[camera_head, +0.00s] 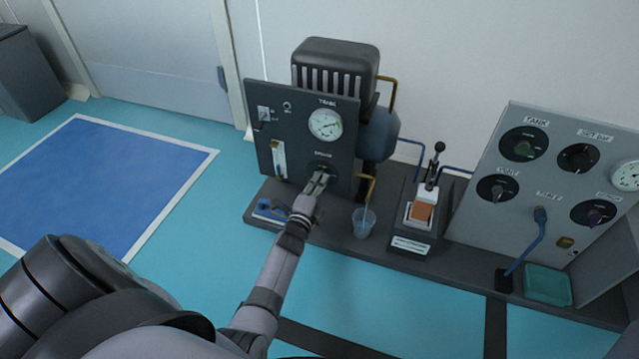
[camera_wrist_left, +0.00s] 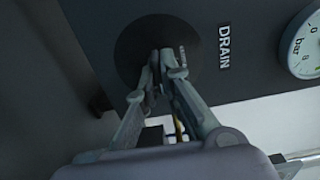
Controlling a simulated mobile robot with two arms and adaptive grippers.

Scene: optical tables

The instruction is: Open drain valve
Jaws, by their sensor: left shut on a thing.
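The drain valve (camera_head: 322,167) is on the lower part of the dark upright panel, below the round gauge. In the left wrist view its dark round disc (camera_wrist_left: 140,40) sits beside the white DRAIN label. My left gripper (camera_head: 321,180) reaches up to the valve and is shut on it. In the left wrist view the fingertips of the left gripper (camera_wrist_left: 168,66) meet over the disc's lower edge; the gripped part of the valve is mostly hidden behind them. My right gripper is not in view.
The dark panel (camera_head: 262,90) carries a pressure gauge (camera_head: 325,124), a switch (camera_head: 264,114) and a flow tube (camera_head: 279,158). A clear cup (camera_head: 363,222) stands under a brass pipe (camera_head: 367,187). A lever device (camera_head: 421,210) and a grey knob panel (camera_head: 512,190) stand to the right.

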